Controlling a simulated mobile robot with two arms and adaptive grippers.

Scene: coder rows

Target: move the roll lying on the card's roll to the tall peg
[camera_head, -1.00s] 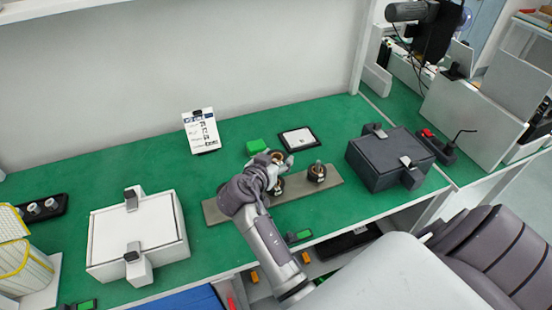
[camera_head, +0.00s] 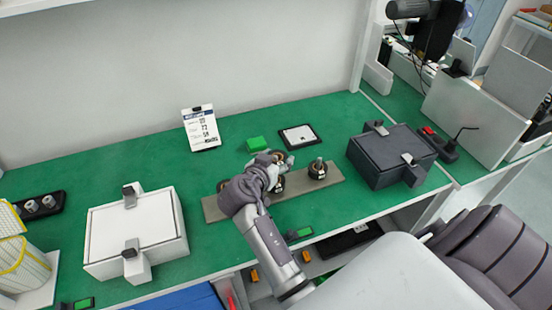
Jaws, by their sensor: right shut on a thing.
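A long grey-brown board (camera_head: 212,210) lies on the green bench and carries the pegs. A dark roll with a metal peg (camera_head: 317,170) stands near its right part. My right gripper (camera_head: 277,160) is over the middle of the board, shut on a roll (camera_head: 266,158) that is mostly hidden by the fingers. Below the gripper, part of another dark roll (camera_head: 279,186) shows on the board. A white card (camera_head: 201,128) with printed lines and numbers stands at the back of the bench; its print is too small to read surely. My left gripper is not in view.
A white box (camera_head: 136,235) with dark clasps stands at left and a dark grey box (camera_head: 391,156) at right. A green block (camera_head: 257,144) and a black-framed tray (camera_head: 298,137) lie behind the board. A black holder (camera_head: 40,207) is at far left.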

